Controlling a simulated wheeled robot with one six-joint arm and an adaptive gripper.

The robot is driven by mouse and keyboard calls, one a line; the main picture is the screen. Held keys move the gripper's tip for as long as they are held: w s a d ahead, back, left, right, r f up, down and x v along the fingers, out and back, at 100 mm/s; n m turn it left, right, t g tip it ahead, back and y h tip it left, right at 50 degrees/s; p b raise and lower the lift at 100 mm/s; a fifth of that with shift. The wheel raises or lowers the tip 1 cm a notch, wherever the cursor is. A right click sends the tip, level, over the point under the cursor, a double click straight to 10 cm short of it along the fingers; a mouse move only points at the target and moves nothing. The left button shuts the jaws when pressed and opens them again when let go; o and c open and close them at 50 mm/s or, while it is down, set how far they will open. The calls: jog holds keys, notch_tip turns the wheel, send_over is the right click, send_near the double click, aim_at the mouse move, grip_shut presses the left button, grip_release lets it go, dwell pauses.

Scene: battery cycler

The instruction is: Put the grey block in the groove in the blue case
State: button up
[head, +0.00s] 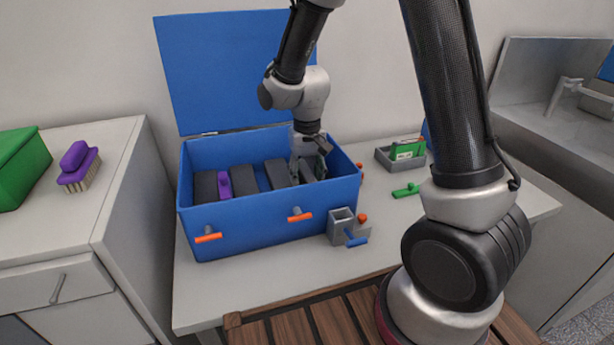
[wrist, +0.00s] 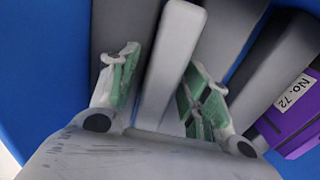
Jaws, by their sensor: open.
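The blue case (head: 265,215) stands on the table with its lid (head: 225,70) up at the back. Several dark grey blocks (head: 243,179) and a purple piece (head: 224,184) stand in it. My gripper (head: 312,172) is down inside the case near its right end. In the wrist view, its green-padded fingers (wrist: 160,74) are open on either side of a paler grey block (wrist: 176,50). That block looks slightly tilted, with a gap to the fingers. Its lower end and the groove are hidden, so I cannot tell how it is seated.
The purple piece, labelled "No. 72" (wrist: 297,95), is at the right in the wrist view. The case walls are close around my gripper. A small grey box (head: 342,228) stands by the case's front right corner. A grey tray (head: 385,158) and green piece (head: 405,191) lie to the right.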

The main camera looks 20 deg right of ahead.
notch_tip(320, 180, up, 12)
jog(key=s+d+r+t, duration=0.2)
jog(key=s+d+r, duration=0.3)
jog(key=s, duration=0.5)
jog(key=s+d+r+t, duration=0.2)
jog(key=s+d+r, duration=0.3)
jog(key=s+d, duration=0.5)
jog(key=shift+s, duration=0.55)
jog(key=shift+r, duration=0.1)
jog(key=shift+c, duration=0.5)
